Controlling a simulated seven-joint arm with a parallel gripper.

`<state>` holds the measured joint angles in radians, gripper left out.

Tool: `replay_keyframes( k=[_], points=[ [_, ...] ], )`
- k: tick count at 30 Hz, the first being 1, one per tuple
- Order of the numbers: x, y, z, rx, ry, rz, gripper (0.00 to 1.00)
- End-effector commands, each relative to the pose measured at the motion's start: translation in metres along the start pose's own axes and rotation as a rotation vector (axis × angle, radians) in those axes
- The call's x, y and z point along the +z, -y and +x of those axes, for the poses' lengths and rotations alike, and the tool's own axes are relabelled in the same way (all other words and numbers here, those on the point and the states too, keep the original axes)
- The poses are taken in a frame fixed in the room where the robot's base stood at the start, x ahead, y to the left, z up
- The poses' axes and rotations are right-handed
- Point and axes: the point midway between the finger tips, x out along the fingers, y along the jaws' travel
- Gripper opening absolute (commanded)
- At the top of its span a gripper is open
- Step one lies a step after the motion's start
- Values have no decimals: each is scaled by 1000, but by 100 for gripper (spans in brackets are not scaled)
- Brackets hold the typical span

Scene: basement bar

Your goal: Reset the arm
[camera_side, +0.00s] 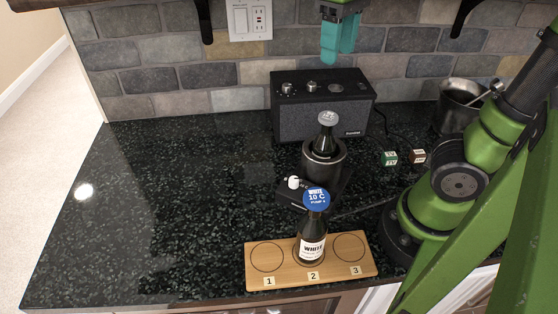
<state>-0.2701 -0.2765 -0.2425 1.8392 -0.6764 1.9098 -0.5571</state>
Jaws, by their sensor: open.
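My gripper (337,42) shows at the top of the view with teal fingers pointing down. It is above and in front of the brick wall in the picture, well clear of the counter, and nothing is seen between its fingers. My green arm stands at the right, its base on the counter.
A dark bottle with a blue cap disc (313,240) stands at spot 2 on a wooden board (362,271); spots 1 and 3 are empty. Behind it, a grey-topped bottle (327,132) stands in a dark holder (324,170). A black speaker (290,113), small cubes (389,158) and a metal bucket (458,112) stand farther back. The left counter is clear.

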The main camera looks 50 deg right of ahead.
Motion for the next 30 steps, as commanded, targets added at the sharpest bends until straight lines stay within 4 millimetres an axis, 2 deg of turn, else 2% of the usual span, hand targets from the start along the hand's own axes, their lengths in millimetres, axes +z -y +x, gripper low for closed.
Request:
replay_keyframes(
  k=[10,15,22,27,30],
  points=[
    [-6,-1,2,7,-26,18,50],
    [-13,14,27,-47,-149,45,50],
    [1,43,63,-228,-430,204,50],
    [16,48,77,-293,-562,305,50],
    [21,46,77,-291,-581,317,50]
  ],
)
